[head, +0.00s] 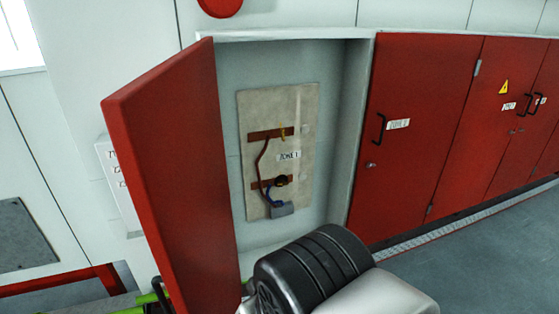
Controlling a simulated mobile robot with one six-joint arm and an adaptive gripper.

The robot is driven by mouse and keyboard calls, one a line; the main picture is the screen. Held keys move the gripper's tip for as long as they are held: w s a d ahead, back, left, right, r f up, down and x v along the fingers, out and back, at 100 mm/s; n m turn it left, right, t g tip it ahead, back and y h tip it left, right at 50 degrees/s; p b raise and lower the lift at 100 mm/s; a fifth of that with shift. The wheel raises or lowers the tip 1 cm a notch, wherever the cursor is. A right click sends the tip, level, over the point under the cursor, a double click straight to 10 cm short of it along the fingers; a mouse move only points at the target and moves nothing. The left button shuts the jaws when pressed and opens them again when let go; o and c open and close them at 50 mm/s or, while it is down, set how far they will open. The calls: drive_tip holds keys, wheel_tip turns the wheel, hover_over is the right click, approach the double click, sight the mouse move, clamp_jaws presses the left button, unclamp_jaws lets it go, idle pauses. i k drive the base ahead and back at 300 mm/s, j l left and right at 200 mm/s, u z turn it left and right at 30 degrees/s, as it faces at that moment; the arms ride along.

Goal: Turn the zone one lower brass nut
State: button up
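The open zone 1 cabinet shows a pale panel (248,150) marked with a small label (289,155). On the panel's lower copper bar (259,184) is a small dark, brassy round part (281,181), which looks like the lower brass nut. Its shape is too small to make out. A brass-coloured part (283,132) sits on the upper copper bar (258,135). A brown cable (261,160) runs between the bars. My arm shows at the bottom, in front of the cabinet; my gripper's fingers are not visible.
The red cabinet door (165,170) stands open on the left. A grey block (283,209) with a blue wire sits at the panel's foot. Closed red doors (415,130) line the right. Grey floor (490,260) is clear at right. Green bars (150,298) show at lower left.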

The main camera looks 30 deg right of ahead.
sight(281, 183)
drive_tip(key=i+l+z, duration=0.1)
drive_tip(key=l, duration=0.25)
drive_tip(key=i+l+z, duration=0.15)
drive_tip(key=l, duration=0.2)
drive_tip(key=i+l+z, duration=0.1)
drive_tip(key=l, duration=0.25)
drive_tip(key=i+l+z, duration=0.1)
drive_tip(key=i+l, duration=0.2)
